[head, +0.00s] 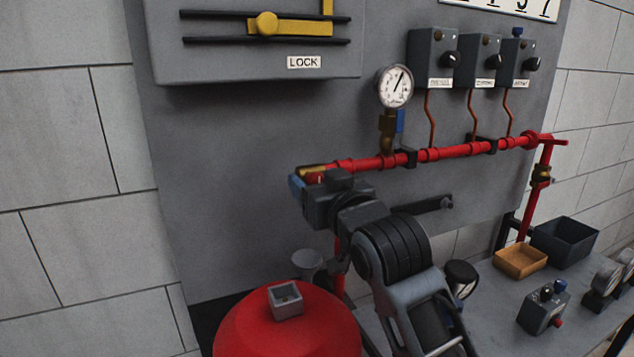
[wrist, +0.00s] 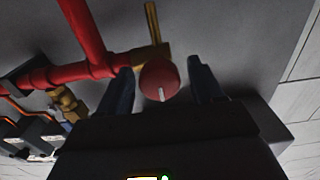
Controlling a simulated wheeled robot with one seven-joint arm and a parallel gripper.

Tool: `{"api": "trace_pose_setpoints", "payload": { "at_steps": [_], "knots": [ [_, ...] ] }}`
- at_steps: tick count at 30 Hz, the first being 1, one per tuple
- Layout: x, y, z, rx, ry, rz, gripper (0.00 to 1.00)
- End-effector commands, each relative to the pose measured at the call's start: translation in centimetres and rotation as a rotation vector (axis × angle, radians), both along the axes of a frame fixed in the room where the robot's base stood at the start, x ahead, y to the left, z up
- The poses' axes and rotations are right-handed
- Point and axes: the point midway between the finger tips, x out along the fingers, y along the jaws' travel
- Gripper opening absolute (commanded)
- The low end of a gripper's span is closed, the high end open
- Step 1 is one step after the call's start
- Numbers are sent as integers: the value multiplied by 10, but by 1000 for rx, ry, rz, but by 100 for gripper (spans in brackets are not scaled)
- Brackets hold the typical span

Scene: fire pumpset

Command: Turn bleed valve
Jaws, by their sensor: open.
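A small red knob with a white mark (wrist: 160,80) sits at the end of the red pipe, on a brass fitting (wrist: 150,55); I take it to be the bleed valve. In the wrist view my gripper (wrist: 161,72) is open, with one dark finger on each side of the knob. I cannot tell whether either finger touches it. In the head view my gripper (head: 309,182) is at the pipe's left end, where the brass (head: 311,169) and a bit of red show past it. My gripper hides most of the valve there.
The red pipe (head: 370,163) runs right along the grey panel (head: 240,130). A pressure gauge (head: 395,86) and several switch boxes (head: 433,58) are above it. A red tank (head: 285,330) stands below my gripper. Bins (head: 565,240) and small devices lie on the bench at right.

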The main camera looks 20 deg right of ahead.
Motion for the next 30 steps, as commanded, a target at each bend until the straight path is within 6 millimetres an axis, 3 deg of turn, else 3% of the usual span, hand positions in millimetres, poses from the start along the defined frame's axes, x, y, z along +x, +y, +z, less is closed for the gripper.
{"api": "trace_pose_setpoints", "payload": {
  "at_steps": [2,17,30],
  "knots": [
    [0,0,0,0,0,0,61],
    [0,0,0,0,0,0,13],
    [0,1,1,-100,0,0,12]
  ]
}}
